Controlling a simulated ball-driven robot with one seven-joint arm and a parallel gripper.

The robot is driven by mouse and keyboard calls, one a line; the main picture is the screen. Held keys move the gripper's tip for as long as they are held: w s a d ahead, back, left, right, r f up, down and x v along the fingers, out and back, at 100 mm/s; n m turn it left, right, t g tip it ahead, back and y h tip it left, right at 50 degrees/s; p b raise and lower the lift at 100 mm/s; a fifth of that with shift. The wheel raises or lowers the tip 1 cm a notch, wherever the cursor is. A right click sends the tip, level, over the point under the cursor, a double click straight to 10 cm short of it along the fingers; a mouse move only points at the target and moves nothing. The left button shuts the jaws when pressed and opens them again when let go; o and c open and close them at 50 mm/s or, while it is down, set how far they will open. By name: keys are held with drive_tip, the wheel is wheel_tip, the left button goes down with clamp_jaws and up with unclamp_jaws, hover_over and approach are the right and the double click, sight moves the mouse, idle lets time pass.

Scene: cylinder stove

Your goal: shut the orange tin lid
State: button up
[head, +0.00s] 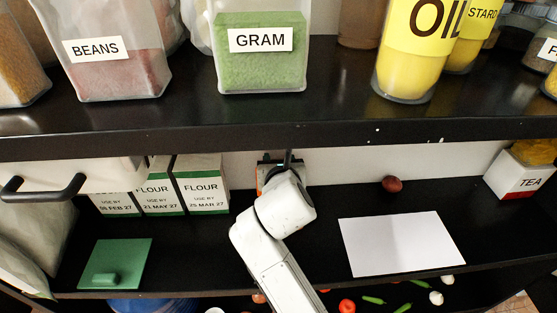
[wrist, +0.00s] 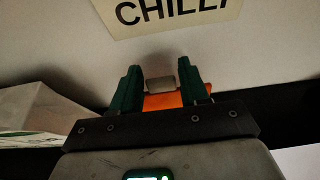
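In the wrist view an orange piece (wrist: 178,100), which looks like part of the orange tin or its lid, lies between and just behind the green fingers of my gripper (wrist: 158,68). A small grey block (wrist: 160,85) stands at its upper edge between the fingers, with narrow gaps at the sides. My gripper is open. In the head view my arm covers most of the tin, and only a sliver of orange (head: 263,173) shows beside the dark gripper. I cannot tell the lid's angle.
A pale surface with a CHILLI label (wrist: 175,12) fills the wrist view ahead. Flour boxes (head: 200,185) stand left of my arm, under the upper shelf (head: 330,132). A white sheet (head: 400,243), a dark red ball (head: 392,184) and a TEA box (head: 520,172) are to the right.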

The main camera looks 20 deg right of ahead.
clamp_jaws()
